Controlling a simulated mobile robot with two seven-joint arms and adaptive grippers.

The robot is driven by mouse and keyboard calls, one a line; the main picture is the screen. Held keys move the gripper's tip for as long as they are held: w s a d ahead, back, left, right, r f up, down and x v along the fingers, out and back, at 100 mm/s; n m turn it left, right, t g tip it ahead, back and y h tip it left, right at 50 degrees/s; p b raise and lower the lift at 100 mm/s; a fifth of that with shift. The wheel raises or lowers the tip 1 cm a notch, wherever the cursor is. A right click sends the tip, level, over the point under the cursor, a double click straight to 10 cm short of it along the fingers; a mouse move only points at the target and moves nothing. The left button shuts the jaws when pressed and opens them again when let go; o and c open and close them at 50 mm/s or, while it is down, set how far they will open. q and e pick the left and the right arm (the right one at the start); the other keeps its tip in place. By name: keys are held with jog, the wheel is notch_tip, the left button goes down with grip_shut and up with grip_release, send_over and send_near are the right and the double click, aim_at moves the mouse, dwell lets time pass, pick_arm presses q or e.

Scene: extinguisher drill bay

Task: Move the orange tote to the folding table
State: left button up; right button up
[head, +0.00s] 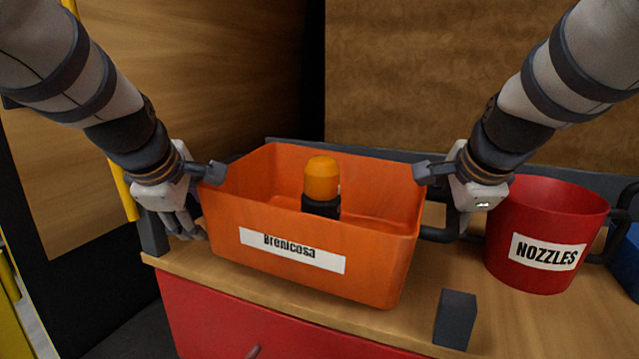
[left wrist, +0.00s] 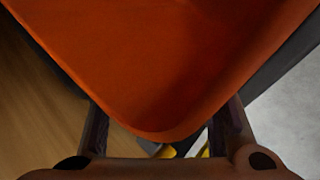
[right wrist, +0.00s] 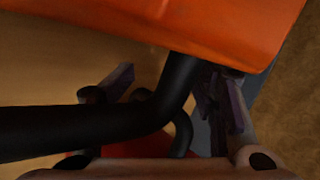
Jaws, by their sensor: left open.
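The orange tote (head: 285,214), labelled "Brenicosa", sits on the wooden top of a red cabinet. An orange-capped item with a black base (head: 321,182) stands inside it. My left gripper (head: 184,222) is open at the tote's left end; in the left wrist view its fingers stand apart below the orange tote wall (left wrist: 165,60). My right gripper (head: 457,215) is at the right end, by the tote's black handle (head: 438,234). In the right wrist view the black handle (right wrist: 90,130) passes between its spread fingers. No folding table is in view.
A red bin labelled "NOZZLES" (head: 547,232) stands close to the right of my right gripper. A dark grey block (head: 455,318) is at the front edge of the cabinet top (head: 390,325). A blue object (head: 627,262) is at the right edge. Wooden panels rise behind.

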pick_arm(q)
jog(key=w, duration=1.2)
jog(key=shift+w+d+f, duration=0.25)
jog(key=shift+d+f, duration=0.1)
jog(key=shift+d, duration=0.05)
pick_arm(e)
jog(key=w, duration=1.2)
jog(key=shift+w+a+f, duration=0.25)
jog(key=shift+a, duration=0.15)
pick_arm(q)
jog(key=shift+s+r, duration=0.3)
jog(key=shift+r, duration=0.1)
pick_arm(e)
jog(key=shift+s+r, duration=0.25)
jog(key=shift+r, duration=0.1)
pick_arm(q)
jog(key=v, duration=0.3)
jog(key=s+f+v, duration=0.1)
jog(key=v, duration=0.3)
jog(key=s+v, duration=0.1)
jog(key=v, duration=0.3)
jog(key=shift+a+f, duration=0.1)
jog(key=shift+f, duration=0.2)
pick_arm(e)
jog(key=s+f+v, duration=0.1)
jog(key=s+v, duration=0.1)
jog(key=v, duration=0.9)
jog(key=shift+f, duration=0.25)
jog(key=shift+d, duration=0.1)
